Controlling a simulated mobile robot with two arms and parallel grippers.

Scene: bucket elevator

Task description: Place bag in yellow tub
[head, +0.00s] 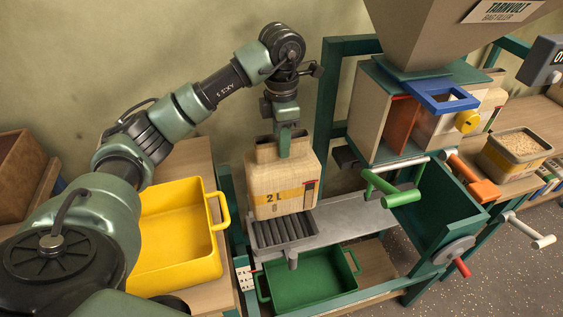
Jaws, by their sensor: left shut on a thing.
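The bag (280,190) is tan with a yellow band and the mark "2L", and it is upright at the middle of the head view. My left gripper (285,150) is shut on the bag's top from above. The bag's base is at the dark roller section of the grey shelf; I cannot tell whether it touches. The yellow tub (205,271) stands on the wooden bench to the left, below my left arm. The arm hides part of the tub, and the visible inside looks empty. My right gripper is not in view.
A green tub (312,285) sits below the roller shelf (345,222). The bag filler (425,100), with green and orange handles, stands right of the bag. A tub of grain (515,145) is on the right bench. A brown box (20,165) stands far left.

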